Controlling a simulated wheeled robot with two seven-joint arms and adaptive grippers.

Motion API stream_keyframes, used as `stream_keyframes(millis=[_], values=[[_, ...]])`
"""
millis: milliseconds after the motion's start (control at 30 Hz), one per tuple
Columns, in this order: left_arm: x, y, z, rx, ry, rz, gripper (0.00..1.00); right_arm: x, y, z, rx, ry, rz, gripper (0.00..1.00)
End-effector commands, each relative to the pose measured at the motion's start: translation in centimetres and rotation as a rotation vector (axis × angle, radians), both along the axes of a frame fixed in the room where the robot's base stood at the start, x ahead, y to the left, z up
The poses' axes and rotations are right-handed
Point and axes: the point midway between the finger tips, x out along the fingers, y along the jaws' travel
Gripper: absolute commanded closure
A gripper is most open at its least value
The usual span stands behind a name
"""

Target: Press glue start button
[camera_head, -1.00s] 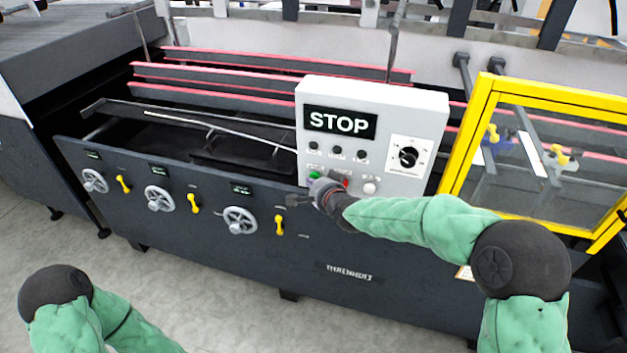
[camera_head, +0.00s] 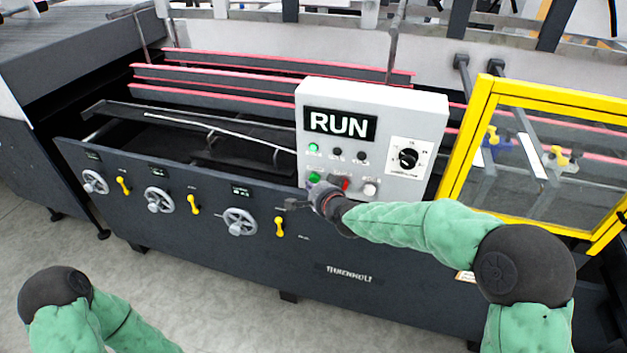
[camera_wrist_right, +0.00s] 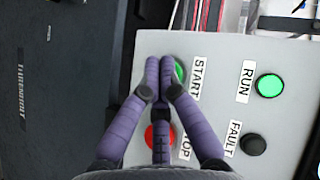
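The white control box (camera_head: 380,120) stands on the machine front, and its display (camera_head: 340,123) reads RUN. The green START button (camera_head: 314,178) sits low on the panel; it also shows in the right wrist view (camera_wrist_right: 180,72), partly covered by my fingers. My right gripper (camera_head: 312,190) is just below and in front of it. In the right wrist view its purple fingers (camera_wrist_right: 160,62) are together and empty, their tips beside the button; I cannot tell whether they touch it. My left gripper is out of view.
The red STOP button (camera_wrist_right: 152,135) lies partly behind my fingers. The green RUN lamp (camera_wrist_right: 269,85) is lit and the FAULT lamp (camera_wrist_right: 252,144) is dark. A black knob (camera_head: 408,158) and a white button (camera_head: 370,188) are to the right. A yellow-framed guard (camera_head: 468,128) stands beyond.

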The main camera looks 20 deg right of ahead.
Motion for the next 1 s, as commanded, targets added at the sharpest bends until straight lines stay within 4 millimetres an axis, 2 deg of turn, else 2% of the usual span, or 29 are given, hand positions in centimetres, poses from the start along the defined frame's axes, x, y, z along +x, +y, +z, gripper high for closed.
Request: stream_keyframes(millis=[467,1000], values=[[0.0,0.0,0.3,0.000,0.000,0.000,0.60,-0.6,0.4,0.0,0.001,0.002,0.001,1.00],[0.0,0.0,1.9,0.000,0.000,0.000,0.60,-4.2,2.9,0.1,0.002,0.001,0.001,1.00]])
